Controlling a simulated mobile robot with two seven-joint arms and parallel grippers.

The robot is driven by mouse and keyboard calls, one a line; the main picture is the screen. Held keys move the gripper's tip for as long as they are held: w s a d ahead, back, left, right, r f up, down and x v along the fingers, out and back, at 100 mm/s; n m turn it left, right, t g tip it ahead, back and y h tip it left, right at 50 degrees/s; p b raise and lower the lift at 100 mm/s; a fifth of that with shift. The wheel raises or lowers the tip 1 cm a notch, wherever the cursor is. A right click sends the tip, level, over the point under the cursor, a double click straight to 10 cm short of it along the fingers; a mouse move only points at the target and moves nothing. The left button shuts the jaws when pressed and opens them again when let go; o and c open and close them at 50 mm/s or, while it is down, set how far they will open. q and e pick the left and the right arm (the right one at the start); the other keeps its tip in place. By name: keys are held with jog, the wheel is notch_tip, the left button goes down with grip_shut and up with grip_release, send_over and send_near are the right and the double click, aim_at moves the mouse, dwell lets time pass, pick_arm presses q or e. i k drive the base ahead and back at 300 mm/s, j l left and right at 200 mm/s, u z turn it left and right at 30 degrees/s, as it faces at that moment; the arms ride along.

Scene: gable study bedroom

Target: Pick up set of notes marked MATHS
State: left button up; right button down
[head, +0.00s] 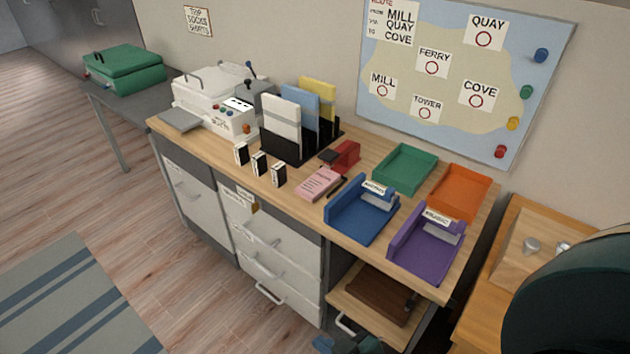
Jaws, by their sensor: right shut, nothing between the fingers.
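No set of notes clearly reads MATHS from here. A pink pad of paper (318,183) with small print lies on the wooden desk top, with a dark pen beside it. A blue tray (350,220) and a purple tray (420,250) stand to its right, each with a small white label too small to read for sure. White, blue and yellow folders (300,105) stand upright in a black rack. My right gripper (345,343) is low at the bottom edge, shut and empty, below the desk top and partly cut off. My left gripper is out of view.
Green (405,166) and orange (462,190) trays sit at the desk's back right. A white machine (205,98), small black-and-white boxes (259,163) and a red item (345,155) share the top. A drawer or shelf (345,303) juts out low at front right.

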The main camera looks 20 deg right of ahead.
aim_at(320, 182)
jog(key=i+j, duration=0.5)
jog(key=i, duration=0.15)
jog(key=i+j+z, duration=0.1)
jog(key=z, duration=0.3)
jog(key=i+j+z, duration=0.1)
jog(key=z, duration=0.35)
jog(key=i+j+z, duration=0.1)
jog(key=z, duration=0.3)
